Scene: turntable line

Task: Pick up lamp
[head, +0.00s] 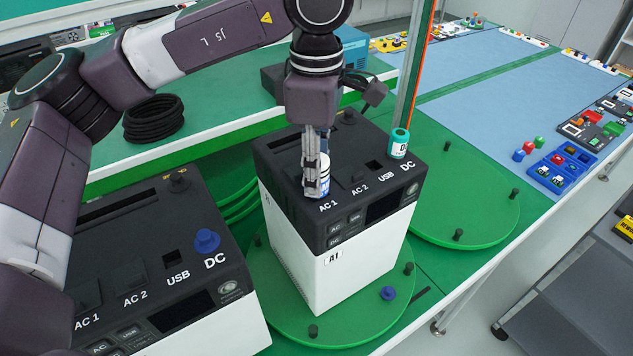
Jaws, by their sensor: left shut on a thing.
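A small cylinder (325,168) with a white upper part and a blue base, which looks like the lamp, is at the AC 1 spot on top of the black and white power box marked A1 (335,262). My left gripper (318,185) points down from above and is shut on this cylinder. The fingers hide part of it, and I cannot tell whether it is seated in the socket or just lifted. A teal and white cylinder (399,144) stands upright at the DC spot of the same box. My right gripper is not in view.
A second power box (150,270) with a blue knob (207,240) stands at the left. Box A1 stands on a green turntable disc (345,325) with small pegs. Another green disc (470,215) is mostly empty. A metal post (411,70) rises behind. A black cable coil (153,118) lies on the shelf.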

